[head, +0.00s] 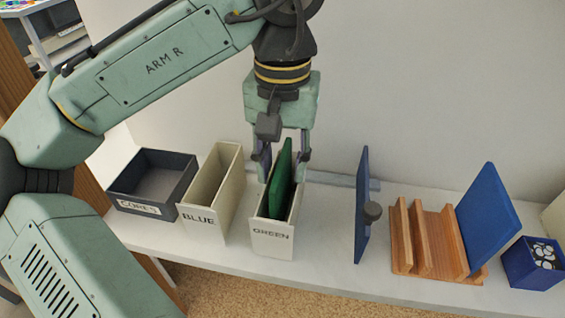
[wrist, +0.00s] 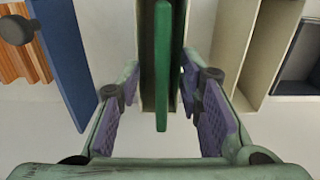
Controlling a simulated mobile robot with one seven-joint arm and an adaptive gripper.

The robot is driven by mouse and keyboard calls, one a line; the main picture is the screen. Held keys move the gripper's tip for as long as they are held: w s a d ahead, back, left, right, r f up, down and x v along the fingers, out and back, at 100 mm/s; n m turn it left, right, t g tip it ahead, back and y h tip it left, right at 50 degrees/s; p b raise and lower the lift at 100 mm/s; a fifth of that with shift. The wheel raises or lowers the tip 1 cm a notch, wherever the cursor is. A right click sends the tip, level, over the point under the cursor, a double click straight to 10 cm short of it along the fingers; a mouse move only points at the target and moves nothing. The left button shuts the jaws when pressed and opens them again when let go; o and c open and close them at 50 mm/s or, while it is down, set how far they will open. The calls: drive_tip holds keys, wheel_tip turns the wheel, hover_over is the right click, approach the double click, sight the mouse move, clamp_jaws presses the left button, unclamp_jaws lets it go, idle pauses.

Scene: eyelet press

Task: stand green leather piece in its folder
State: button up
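The green leather piece (head: 281,178) stands on edge in the cream folder marked GREEN (head: 272,238), leaning slightly, its upper part rising above the folder's walls. In the wrist view the piece (wrist: 162,62) shows as a narrow green edge between the folder's walls (wrist: 147,60). My gripper (head: 281,168) is over the folder, pointing down. Its purple-padded fingers (wrist: 163,125) are spread, one on each side of the green piece, with clear gaps to it. The lower end of the piece is hidden inside the folder.
Left stand the empty-looking BLUE folder (head: 211,190) and the dark CORES bin (head: 152,181). Right are an upright blue panel with a dark knob (head: 362,205), a wooden rack (head: 425,240) holding a blue piece (head: 489,220), and a blue box of discs (head: 535,264).

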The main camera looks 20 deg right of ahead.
wheel_tip(320, 180, up, 11)
drive_tip(key=shift+r, duration=0.15)
idle(0.8)
